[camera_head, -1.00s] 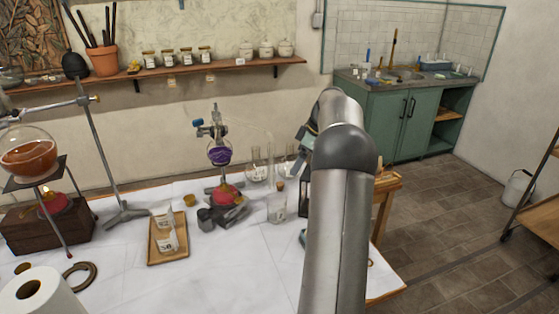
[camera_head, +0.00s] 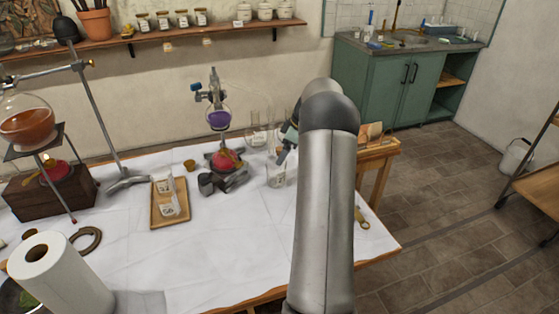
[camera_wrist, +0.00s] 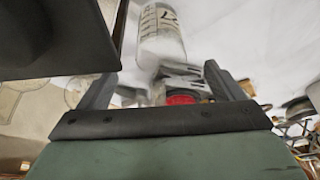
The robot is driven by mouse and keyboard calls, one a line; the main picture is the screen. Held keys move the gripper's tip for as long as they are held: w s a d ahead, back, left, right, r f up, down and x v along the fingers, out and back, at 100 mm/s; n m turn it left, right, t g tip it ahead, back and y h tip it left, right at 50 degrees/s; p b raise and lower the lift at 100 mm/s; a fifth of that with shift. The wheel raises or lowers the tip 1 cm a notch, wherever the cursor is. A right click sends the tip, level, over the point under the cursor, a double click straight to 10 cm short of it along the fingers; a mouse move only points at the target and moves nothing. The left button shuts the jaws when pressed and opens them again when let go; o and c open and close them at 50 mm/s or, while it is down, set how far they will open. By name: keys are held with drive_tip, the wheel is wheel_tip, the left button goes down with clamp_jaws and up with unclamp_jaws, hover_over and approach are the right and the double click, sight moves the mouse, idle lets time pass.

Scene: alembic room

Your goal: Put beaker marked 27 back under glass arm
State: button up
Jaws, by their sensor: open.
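A clear glass beaker (camera_wrist: 163,38) with dark markings, one looking like a 7, shows just beyond the fingertips in the wrist view; the full number is not readable. It seems to be the small glass vessel (camera_head: 277,174) near the table's right part in the head view. My gripper (camera_wrist: 160,72) is open and empty, its two fingers spread on either side of the line to the beaker. In the head view my gripper (camera_head: 287,150) is partly hidden by my arm, just above that vessel. The thin glass arm (camera_head: 262,98) curves right from the purple flask (camera_head: 219,118).
Dark metal pieces (camera_head: 222,181) lie between tray and vessel. More glassware (camera_head: 257,136) stands behind. A paper roll (camera_head: 60,270) stands front left. The front middle of the table is clear.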

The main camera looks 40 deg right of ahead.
sight(276, 173)
drive_tip(key=shift+x, duration=3)
drive_tip(key=c, duration=1.1)
drive_tip(key=shift+w+r+p, duration=0.1)
drive_tip(key=shift+p, duration=0.2)
